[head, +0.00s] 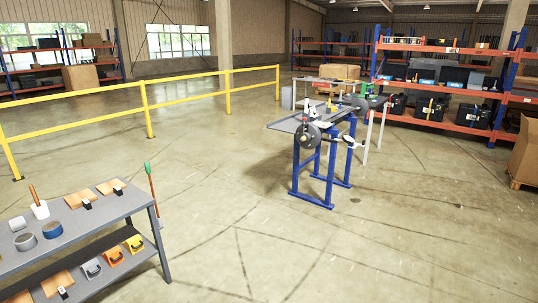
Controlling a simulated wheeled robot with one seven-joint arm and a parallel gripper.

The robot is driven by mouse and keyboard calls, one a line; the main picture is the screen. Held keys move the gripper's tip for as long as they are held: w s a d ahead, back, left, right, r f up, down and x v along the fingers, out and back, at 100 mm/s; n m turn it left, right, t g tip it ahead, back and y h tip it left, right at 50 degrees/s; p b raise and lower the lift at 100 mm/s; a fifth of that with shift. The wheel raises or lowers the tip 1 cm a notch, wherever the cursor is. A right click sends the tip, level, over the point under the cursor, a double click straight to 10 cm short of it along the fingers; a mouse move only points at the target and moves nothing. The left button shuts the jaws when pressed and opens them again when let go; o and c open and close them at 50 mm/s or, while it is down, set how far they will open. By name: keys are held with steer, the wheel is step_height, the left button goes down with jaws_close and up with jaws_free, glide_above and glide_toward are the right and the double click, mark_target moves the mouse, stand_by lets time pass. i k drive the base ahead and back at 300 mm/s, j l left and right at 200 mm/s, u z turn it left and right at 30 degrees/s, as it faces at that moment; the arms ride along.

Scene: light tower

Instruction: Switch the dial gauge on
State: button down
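I cannot pick out a dial gauge for certain. Small devices stand on a grey-topped bench with blue legs (296,172) right of the middle. A dark round disc (308,136) with a pale centre is at its near edge, and a white-ended handle or lever juts out to its right. These parts are too small to tell whether one is the gauge or whether anything is on. My gripper is not in view.
A grey shelf bench (90,222) at lower left holds small tools and boxes. A yellow railing (145,95) runs across the left. Another bench adjoins behind the blue-legged one. Loaded racks (440,100) stand at back right. The floor (300,250) ahead is clear.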

mark_target(347, 139)
steer(key=i+l+z, duration=0.15)
steer(key=i, duration=0.65)
steer(key=i+z, duration=0.1)
steer(key=i, duration=0.65)
steer(key=i+j+z, duration=0.15)
steer(key=i, duration=0.65)
steer(key=i+j+z, duration=0.15)
steer(key=i, duration=0.65)
steer(key=i+u, duration=0.1)
steer(key=i, duration=0.45)
steer(key=i+l+u, duration=0.15)
steer(key=i, duration=0.35)
steer(key=i+l+u, duration=0.1)
steer(key=i, duration=0.45)
steer(key=i+l+u, duration=0.1)
steer(key=i, duration=0.4)
steer(key=i+l+u, duration=0.15)
steer(key=i+l, duration=0.2)
steer(key=i, duration=0.2)
